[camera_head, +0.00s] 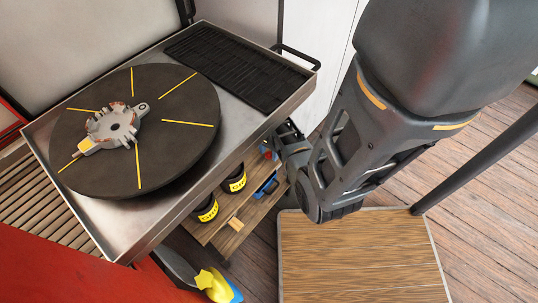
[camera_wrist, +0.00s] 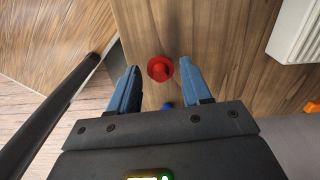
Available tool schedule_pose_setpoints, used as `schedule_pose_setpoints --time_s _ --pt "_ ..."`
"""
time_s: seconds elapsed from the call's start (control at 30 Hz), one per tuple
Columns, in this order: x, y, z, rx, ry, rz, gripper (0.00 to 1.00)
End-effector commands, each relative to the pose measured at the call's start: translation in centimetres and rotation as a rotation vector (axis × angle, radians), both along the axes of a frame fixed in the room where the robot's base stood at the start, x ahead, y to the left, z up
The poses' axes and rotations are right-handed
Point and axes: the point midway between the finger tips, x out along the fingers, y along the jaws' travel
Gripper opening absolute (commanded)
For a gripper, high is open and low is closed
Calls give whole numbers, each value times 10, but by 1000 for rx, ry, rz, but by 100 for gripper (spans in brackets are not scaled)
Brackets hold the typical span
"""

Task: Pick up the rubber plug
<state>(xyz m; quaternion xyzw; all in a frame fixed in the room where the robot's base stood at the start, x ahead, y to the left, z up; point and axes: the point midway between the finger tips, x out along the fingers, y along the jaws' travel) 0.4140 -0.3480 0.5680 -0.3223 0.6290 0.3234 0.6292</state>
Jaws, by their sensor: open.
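A red, round, knobbed piece that looks like the rubber plug (camera_wrist: 160,68) stands on a wooden shelf in the wrist view. In the head view it is a small red spot (camera_head: 268,153) on the low shelf beside the cart. My gripper (camera_wrist: 158,72) is open, with its blue fingers spread on either side of the plug in the picture. I see no contact, and the height gap cannot be told. In the head view my gripper (camera_head: 290,138) is partly hidden by my arm.
A blue item (camera_wrist: 167,105) lies close to the plug; it also shows in the head view (camera_head: 266,185). Two black cans with yellow labels (camera_head: 234,180) stand nearby. The metal cart (camera_head: 150,235) carries a round turntable (camera_head: 185,150) and overhangs beside the shelf (camera_head: 247,212).

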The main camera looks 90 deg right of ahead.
Motion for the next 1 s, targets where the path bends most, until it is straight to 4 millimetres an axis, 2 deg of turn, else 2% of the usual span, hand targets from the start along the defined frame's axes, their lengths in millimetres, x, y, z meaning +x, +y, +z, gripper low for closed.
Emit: schedule_pose_setpoints --time_s 0.13,0.4,0.87,1.0 --pt "0 -1 -14 0 0 0 48" --pt "0 -1 -15 -2 -1 1 48" --pt "0 -1 -15 -2 -1 1 4" --pt "0 -1 -15 -2 -1 1 4"
